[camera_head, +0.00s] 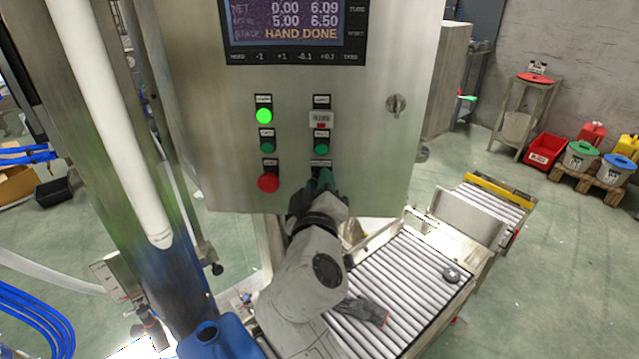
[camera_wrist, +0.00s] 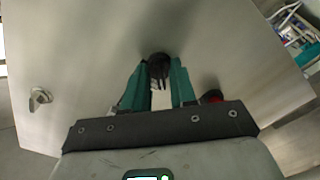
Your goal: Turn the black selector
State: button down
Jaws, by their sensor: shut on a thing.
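The black selector (camera_wrist: 158,66) sits on the grey steel panel between my fingertips in the wrist view. My gripper (camera_wrist: 158,76) has its two green fingers on either side of the selector, shut on it. In the head view my gripper (camera_head: 322,180) is up against the lower right of the button group, and it hides the selector there. Which position the selector points to cannot be read.
Near the selector are a red button (camera_head: 268,183), green buttons (camera_head: 321,149) and a lit green lamp (camera_head: 264,116). A display (camera_head: 298,22) reads HAND DONE. A latch (camera_head: 396,105) is at the panel's right. A roller conveyor (camera_head: 405,285) with a dark glove lies below.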

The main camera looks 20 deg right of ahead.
dwell(0.4)
jog(key=c, duration=1.2)
grip_release()
jog(key=b+v, duration=0.2)
jog(key=v, duration=0.8)
jog(key=shift+s+a, duration=0.2)
jog(key=shift+s, duration=0.1)
